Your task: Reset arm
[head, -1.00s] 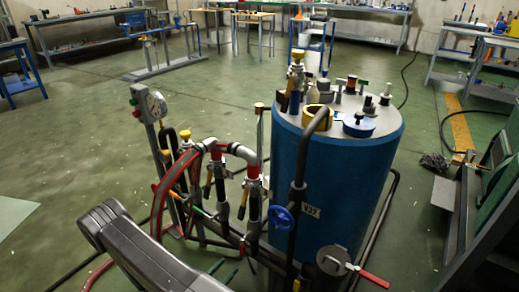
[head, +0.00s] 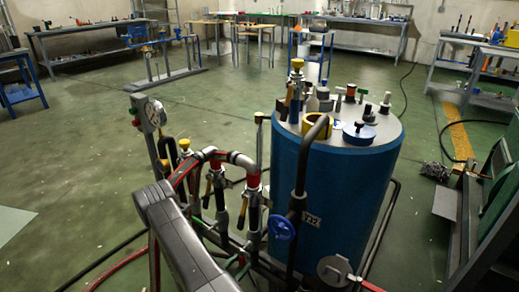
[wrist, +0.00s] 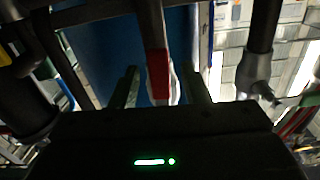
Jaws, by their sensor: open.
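My gripper (wrist: 160,88) shows in the wrist view with its two fingers apart. A red-sleeved bar or handle (wrist: 157,68) with a pale end shows in the gap between them; I cannot tell how far it is from the fingers. The blue tank (wrist: 95,45) fills the area behind. In the head view one of my arm links stands at the lower left, in front of the pipework, and my gripper is hidden. The blue tank (head: 335,195) stands upright to the right of the arm.
A blue valve wheel (head: 282,228) and a bent dark pipe (head: 302,170) stand before the tank. Red-banded pipes (head: 218,160) and a pressure gauge (head: 153,112) are close to my arm. A red lever (head: 371,287) shows at the bottom edge. Open green floor (head: 85,165) lies left.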

